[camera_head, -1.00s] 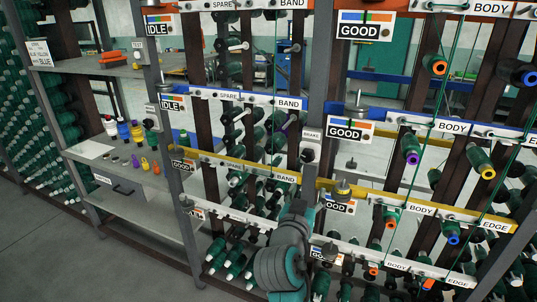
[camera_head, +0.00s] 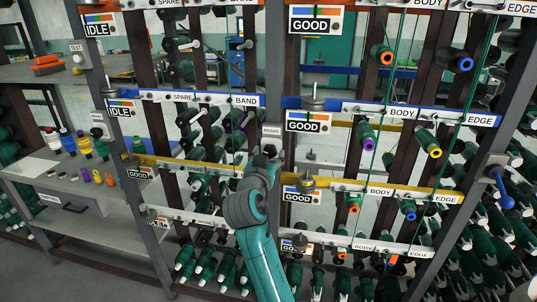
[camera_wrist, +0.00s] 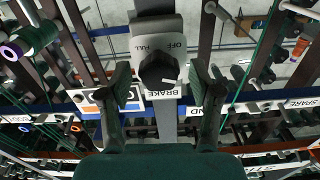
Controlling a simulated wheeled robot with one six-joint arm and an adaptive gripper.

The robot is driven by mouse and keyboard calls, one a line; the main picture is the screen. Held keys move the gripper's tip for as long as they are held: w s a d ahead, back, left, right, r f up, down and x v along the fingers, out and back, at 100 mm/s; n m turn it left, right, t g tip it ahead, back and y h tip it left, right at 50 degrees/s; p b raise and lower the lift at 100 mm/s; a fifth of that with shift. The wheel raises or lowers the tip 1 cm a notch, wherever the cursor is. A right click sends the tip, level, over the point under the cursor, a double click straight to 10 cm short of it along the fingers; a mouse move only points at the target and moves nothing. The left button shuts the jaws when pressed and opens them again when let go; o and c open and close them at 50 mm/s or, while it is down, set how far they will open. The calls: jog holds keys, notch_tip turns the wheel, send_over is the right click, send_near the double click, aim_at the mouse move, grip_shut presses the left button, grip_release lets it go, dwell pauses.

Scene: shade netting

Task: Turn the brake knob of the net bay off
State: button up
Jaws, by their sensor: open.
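In the wrist view the dark round brake knob (camera_wrist: 158,70) sits on a grey plate fixed to a post. A white mark shows on the knob's lower right. My gripper (camera_wrist: 161,80) is open, with one finger to each side of the knob and gaps between; contact is not visible. In the head view my gripper (camera_head: 266,157) is small and dark, in front of the post under the BRAKE label (camera_head: 272,131), and hides the knob.
Rails with BODY, BAND, EDGE and SPARE labels carry several green spools, and green cords hang at the right. A GOOD sign (camera_head: 309,122) stands right of the post. A blue-handled lever (camera_head: 501,188) is at the far right.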

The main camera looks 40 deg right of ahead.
jog(key=shift+w+d, duration=0.25)
jog(key=shift+d, duration=0.15)
jog(key=c, duration=1.1)
jog(key=shift+c, duration=0.2)
jog(key=shift+n, duration=0.4)
jog(key=n, duration=0.5)
jog(key=shift+n, duration=0.3)
jog(key=n, duration=0.5)
jog(key=shift+n, duration=0.7)
